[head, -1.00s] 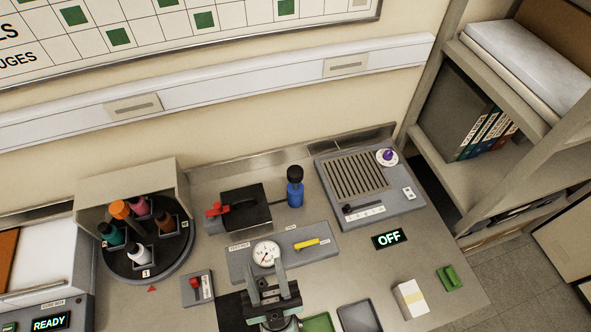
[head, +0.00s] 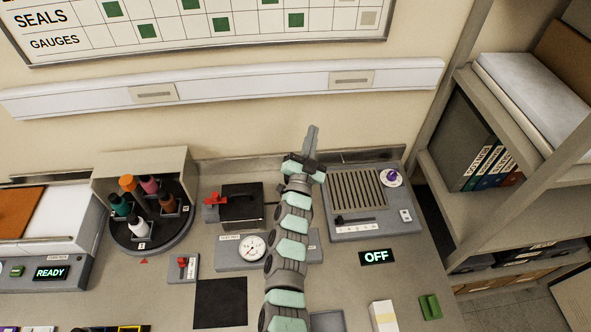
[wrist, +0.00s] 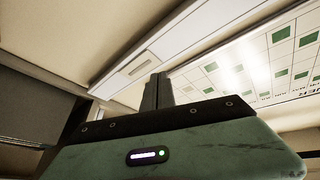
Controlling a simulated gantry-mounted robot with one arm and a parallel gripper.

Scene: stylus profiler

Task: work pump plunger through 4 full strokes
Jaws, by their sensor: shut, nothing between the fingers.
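My gripper (head: 312,133) is shut and empty, its fingers pointing up in the head view, in front of the wall above the bench's back edge. In the wrist view its fingers (wrist: 156,92) are together, with only wall and rail beyond. The blue upright cylinder with a black knob on top, which looks like the pump and plunger, is hidden behind my arm now. A black box with a red handle (head: 214,200) stands left of my arm. A grey plate with a round gauge (head: 252,247) lies in front of that box, its right part covered by my arm.
A carousel of bottles (head: 150,232) stands at left. A small red-lever switch (head: 183,267) sits beside the gauge plate. A grilled grey unit (head: 372,222) and an OFF display (head: 377,257) are at right. A white wall rail (head: 240,88) runs behind. A dark mat (head: 220,304) lies in front.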

